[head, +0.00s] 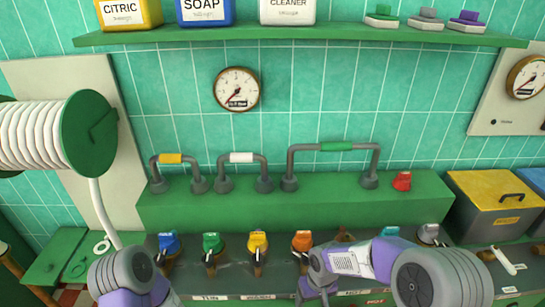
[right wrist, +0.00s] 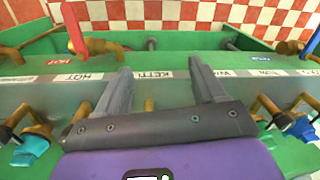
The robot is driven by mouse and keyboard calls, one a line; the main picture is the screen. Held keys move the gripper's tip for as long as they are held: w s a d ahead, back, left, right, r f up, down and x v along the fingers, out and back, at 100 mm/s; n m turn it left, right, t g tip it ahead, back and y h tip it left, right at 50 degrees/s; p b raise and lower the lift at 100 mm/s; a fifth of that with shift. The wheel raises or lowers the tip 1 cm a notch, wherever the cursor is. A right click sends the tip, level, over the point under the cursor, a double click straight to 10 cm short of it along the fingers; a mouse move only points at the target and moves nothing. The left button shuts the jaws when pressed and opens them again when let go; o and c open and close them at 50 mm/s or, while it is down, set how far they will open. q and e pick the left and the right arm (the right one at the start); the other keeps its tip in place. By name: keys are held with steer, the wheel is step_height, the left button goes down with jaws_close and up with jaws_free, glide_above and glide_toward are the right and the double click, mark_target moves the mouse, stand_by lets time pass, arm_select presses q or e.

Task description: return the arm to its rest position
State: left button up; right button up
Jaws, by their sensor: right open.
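My right gripper (right wrist: 160,82) shows in the right wrist view with its two grey fingers spread apart and nothing between them. It is over the green panel with labels, one of which reads HOT (right wrist: 64,78). In the head view my right arm (head: 350,262) reaches in from the lower right, in front of the row of valves, and its fingers cannot be made out there. My left arm (head: 128,275) shows at the lower left of the head view. Its gripper is out of the picture.
A row of coloured valves, including blue (head: 168,243), green (head: 212,243) and orange (head: 302,242), runs along the panel. A green ledge with pipe handles (head: 333,147) stands behind. A hose reel (head: 90,135) is at left, a yellow-lidded bin (head: 490,200) at right.

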steer(key=s+f+m+y, duration=0.1)
steer(key=s+f+m, duration=0.1)
steer(key=s+f, duration=0.4)
steer(key=s+a+f+m+y, duration=0.1)
steer(key=s+f+m+y, duration=0.1)
steer(key=s+f, duration=0.5)
step_height(320, 180, down, 6)
steer(key=shift+a+r+m+t+b, duration=0.1)
steer(key=shift+a+m+t+b, duration=0.1)
steer(key=shift+m+t+b, duration=0.45)
